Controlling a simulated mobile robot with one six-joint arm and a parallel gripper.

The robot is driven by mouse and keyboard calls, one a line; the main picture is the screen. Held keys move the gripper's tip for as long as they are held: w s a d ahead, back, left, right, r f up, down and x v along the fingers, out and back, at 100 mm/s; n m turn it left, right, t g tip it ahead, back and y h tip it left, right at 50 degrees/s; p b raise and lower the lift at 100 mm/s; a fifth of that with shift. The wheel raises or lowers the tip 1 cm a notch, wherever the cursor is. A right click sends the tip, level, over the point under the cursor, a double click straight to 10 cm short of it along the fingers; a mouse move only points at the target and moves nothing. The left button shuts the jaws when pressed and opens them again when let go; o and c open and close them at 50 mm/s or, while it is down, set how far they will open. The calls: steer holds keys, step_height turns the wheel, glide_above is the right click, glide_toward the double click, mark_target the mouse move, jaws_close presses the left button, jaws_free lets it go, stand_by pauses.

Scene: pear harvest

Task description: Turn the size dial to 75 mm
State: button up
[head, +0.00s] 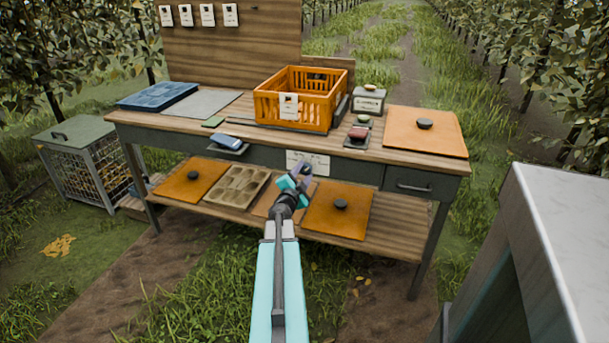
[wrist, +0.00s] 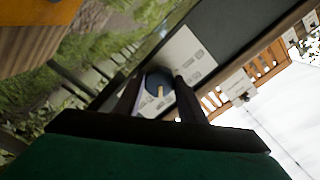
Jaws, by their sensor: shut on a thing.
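The size dial (wrist: 157,83) is a dark round knob with a pale pointer line, seen in the wrist view on a white scale plate (wrist: 187,52). The plate's marks are too small to read, so I cannot tell the setting. My gripper (wrist: 159,92) has one dark finger on each side of the dial and is shut on it. In the head view my gripper (head: 300,176) is at the bench's front panel, just below the white plate (head: 308,161); it hides the dial there.
The orange crate (head: 292,109) stands on the workbench top (head: 236,119). A drawer handle (head: 413,187) sticks out to the right of my gripper. The lower shelf (head: 384,238) holds orange lids (head: 340,222) and a moulded tray (head: 238,186). A wire-sided bin (head: 84,172) stands left.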

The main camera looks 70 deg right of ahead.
steer(key=m+b, duration=0.2)
steer(key=m, duration=0.3)
steer(key=shift+a+f, duration=0.1)
stand_by(0.6)
steer(key=o, duration=1)
steer(key=shift+o, duration=0.2)
steer(key=a+p, duration=0.2)
steer(key=a, duration=0.6)
steer(key=shift+s+a+r, duration=0.2)
steer(key=shift+s+a, duration=0.1)
steer(key=shift+a, duration=0.05)
